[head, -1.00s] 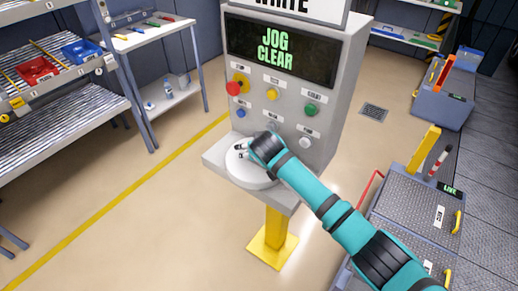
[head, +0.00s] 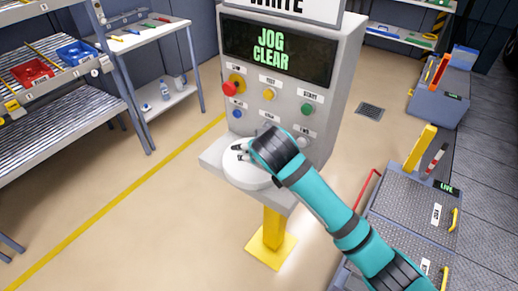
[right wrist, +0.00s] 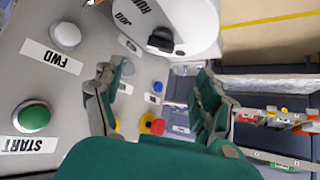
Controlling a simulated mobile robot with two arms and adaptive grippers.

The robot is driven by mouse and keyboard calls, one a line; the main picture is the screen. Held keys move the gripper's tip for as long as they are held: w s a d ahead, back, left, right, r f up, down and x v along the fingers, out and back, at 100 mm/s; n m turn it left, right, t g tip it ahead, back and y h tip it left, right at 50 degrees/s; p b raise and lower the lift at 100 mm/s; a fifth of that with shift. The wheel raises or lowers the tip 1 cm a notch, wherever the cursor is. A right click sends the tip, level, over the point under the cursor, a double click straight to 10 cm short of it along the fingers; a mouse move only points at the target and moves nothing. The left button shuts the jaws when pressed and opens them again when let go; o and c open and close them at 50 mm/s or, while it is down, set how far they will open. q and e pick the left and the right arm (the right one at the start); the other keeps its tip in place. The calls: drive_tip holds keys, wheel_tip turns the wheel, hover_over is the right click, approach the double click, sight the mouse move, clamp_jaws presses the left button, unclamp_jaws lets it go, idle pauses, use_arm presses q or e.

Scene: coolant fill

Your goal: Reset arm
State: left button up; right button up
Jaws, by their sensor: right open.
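A grey control pedestal (head: 338,90) stands in the middle of the head view, its screen (head: 272,52) reading "JOG CLEAR". Its panel holds a red button (head: 229,88), a green START button (head: 306,109) and other buttons. A white round plate (head: 248,177) sits on the ledge below. In the right wrist view the plate (right wrist: 195,30) is marked JOG and RUN, with a black knob (right wrist: 160,40) on it. My right gripper (head: 238,152) is open and empty over the plate, its fingers apart from the knob in the wrist view. My left gripper is out of view.
Shelving with a red bin (head: 32,72) and a blue bin (head: 76,52) stands at the left. Grey treadplate-topped units (head: 405,210), one with a yellow post (head: 419,148), stand at the right. The floor left of the pedestal is clear.

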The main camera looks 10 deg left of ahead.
drive_tip(key=shift+f, duration=0.1)
drive_tip(key=s+d+f+m+g+h, duration=0.15)
drive_tip(key=s+d+f, duration=0.35)
drive_tip(key=s+d, duration=0.55)
drive_tip(key=s+d+f+g, duration=0.2)
drive_tip(key=s+d+f, duration=0.4)
drive_tip(key=s+d, duration=0.45)
drive_tip(key=s+d+f+m+g+h, duration=0.15)
drive_tip(key=s+d+f, duration=0.35)
drive_tip(key=s+d, duration=0.5)
wheel_tip(320, 180, down, 27)
drive_tip(key=s+a+n+g+b, duration=0.1)
drive_tip(key=s+b, duration=0.1)
drive_tip(key=s+d+f+g+b, duration=0.1)
drive_tip(key=s+d+f, duration=0.2)
drive_tip(key=s+f, duration=1.3)
wheel_tip(320, 180, down, 3)
drive_tip(key=shift+s+r+b, duration=0.2)
drive_tip(key=shift+b, duration=0.1)
